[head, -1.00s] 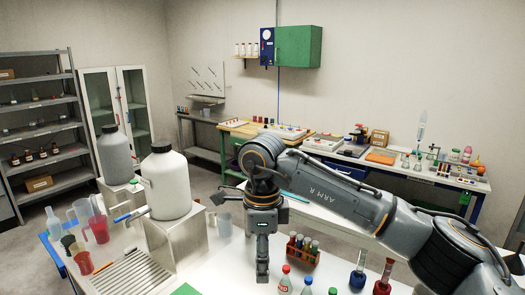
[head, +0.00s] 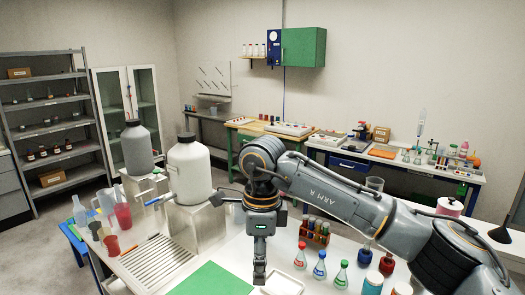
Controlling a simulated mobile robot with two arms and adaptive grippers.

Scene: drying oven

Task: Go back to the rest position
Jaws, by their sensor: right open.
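My right gripper (head: 260,272) hangs pointing down over the white table, its arm coming in from the right. It is close to the green mat (head: 213,281) and a small white tray (head: 283,285), and nothing shows held in it. The fingers are seen nearly edge-on. My left gripper is out of view.
A white jug (head: 189,170) and grey jug (head: 137,147) sit on metal stands at left. A ribbed drain board (head: 157,262) lies in front.

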